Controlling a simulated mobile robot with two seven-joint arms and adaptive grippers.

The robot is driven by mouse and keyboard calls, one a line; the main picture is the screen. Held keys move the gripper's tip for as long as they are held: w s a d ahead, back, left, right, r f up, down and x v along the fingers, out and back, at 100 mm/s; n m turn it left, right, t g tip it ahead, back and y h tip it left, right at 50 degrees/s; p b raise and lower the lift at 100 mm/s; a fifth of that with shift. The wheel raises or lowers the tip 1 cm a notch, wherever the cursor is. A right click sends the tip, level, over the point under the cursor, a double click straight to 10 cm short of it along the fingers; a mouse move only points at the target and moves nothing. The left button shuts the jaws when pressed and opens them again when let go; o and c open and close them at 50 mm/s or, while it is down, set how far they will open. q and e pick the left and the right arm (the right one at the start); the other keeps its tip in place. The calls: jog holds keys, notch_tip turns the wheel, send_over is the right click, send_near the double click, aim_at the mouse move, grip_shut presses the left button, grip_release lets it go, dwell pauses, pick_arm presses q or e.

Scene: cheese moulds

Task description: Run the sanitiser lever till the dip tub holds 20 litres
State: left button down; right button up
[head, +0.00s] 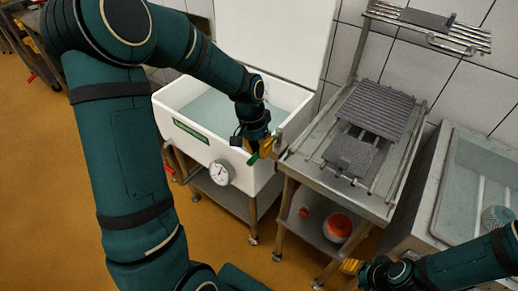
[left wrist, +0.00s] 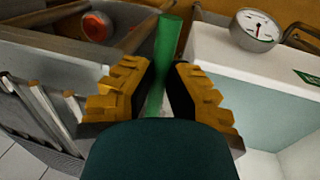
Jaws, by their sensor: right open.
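The dip tub (head: 165,104) is a white open tub on a metal stand, with pale liquid inside. A round dial gauge (head: 221,172) is on its front; it also shows in the left wrist view (left wrist: 257,29), its reading too small to tell. The green sanitiser lever (left wrist: 168,50) stands between the yellow fingers of my left gripper (left wrist: 164,68), which look closed on it near their tips. In the head view my left gripper (head: 253,148) is at the tub's right front corner, largely covering the lever. My right gripper (head: 355,267) is open and empty at the bottom right.
A steel rack table (head: 300,172) with grey grid mats (head: 377,108) stands right of the tub. A red-and-white round object (head: 337,227) lies on its lower shelf. A steel basin (head: 440,195) is at the far right. The orange floor at left is mostly clear.

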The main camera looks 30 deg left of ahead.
pick_arm(q)
jog(key=shift+s+a+f, duration=0.1)
dwell(0.3)
jog(key=shift+w+a+m+g+y+p, duration=0.15)
jog(key=shift+w+a+m+p, duration=0.25)
jog(key=shift+a+m+p, duration=0.6)
jog(key=shift+w+a+m+g+y+p, duration=0.1)
jog(key=shift+w+a+m+g+p, duration=0.25)
jog(key=shift+a+m, duration=0.75)
jog(key=shift+w+a+m+g+y+p, duration=0.1)
jog(key=shift+w+a+m+p, duration=0.55)
jog(key=shift+m, duration=0.85)
jog(key=shift+s+f, duration=0.1)
jog(key=shift+s, duration=0.1)
jog(key=c, duration=0.9)
grip_release()
jog(key=shift+w, duration=0.1)
